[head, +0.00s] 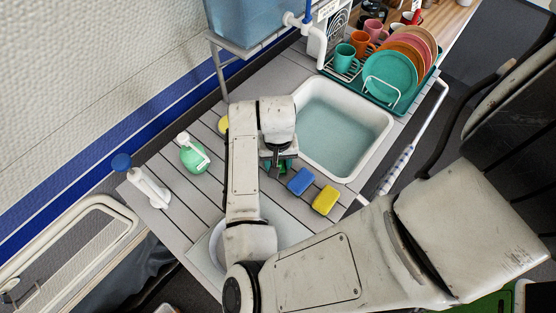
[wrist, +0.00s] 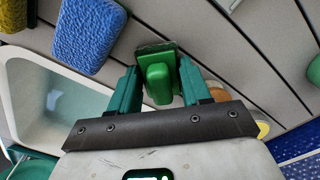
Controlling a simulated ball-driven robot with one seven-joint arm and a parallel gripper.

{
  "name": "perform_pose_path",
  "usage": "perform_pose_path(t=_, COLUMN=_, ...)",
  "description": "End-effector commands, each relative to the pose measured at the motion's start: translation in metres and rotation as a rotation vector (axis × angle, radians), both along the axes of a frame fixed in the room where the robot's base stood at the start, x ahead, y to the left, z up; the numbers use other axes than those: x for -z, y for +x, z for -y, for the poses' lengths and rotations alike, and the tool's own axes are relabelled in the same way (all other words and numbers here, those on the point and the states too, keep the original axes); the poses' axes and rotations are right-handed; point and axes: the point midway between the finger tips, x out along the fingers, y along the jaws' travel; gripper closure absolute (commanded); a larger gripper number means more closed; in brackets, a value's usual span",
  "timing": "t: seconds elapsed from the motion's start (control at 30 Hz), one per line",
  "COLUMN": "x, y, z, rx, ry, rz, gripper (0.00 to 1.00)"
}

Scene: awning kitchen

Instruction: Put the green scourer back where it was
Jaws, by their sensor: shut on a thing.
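The green scourer (wrist: 160,80) is a green block with a dark strip along one end, between my gripper's teal fingers in the wrist view. My gripper (wrist: 158,68) is shut on it. In the head view my gripper (head: 279,164) is over the slatted counter, just left of the wash basin (head: 377,122). The scourer is mostly hidden there under my arm, and I cannot tell whether it touches the counter. A blue sponge (head: 300,181) and a yellow sponge (head: 325,200) lie to its right; the blue sponge (wrist: 88,30) also shows in the wrist view.
A green bottle (head: 193,154) and a white dispenser with a blue cap (head: 149,184) stand on the counter's left. A yellow item (head: 223,124) is partly behind my arm. A dish rack (head: 384,92) with plates and mugs stands beyond the basin. Bare slats (head: 185,205) lie left of my arm.

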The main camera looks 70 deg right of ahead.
Motion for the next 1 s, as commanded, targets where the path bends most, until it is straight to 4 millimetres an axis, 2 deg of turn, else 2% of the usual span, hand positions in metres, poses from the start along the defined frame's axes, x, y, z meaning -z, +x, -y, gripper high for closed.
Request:
perform_pose_path(t=0.4, x=0.0064, y=-0.0003, z=-0.0002, rx=0.001, ry=0.001, rz=0.000, gripper=0.85)
perform_pose_path(t=0.43, x=0.0063, y=-0.0004, z=-0.0001, rx=0.001, ry=0.001, rz=0.000, gripper=0.51)
perform_pose_path(t=0.5, x=0.0054, y=-0.0003, z=-0.0002, rx=0.001, ry=0.000, rz=0.000, gripper=0.45)
perform_pose_path(t=0.7, x=0.0053, y=-0.0004, z=-0.0001, rx=0.001, ry=0.000, rz=0.000, gripper=0.27)
perform_pose_path(t=1.0, x=0.0001, y=-0.0002, z=0.0000, rx=0.001, ry=0.000, rz=0.000, gripper=0.27)
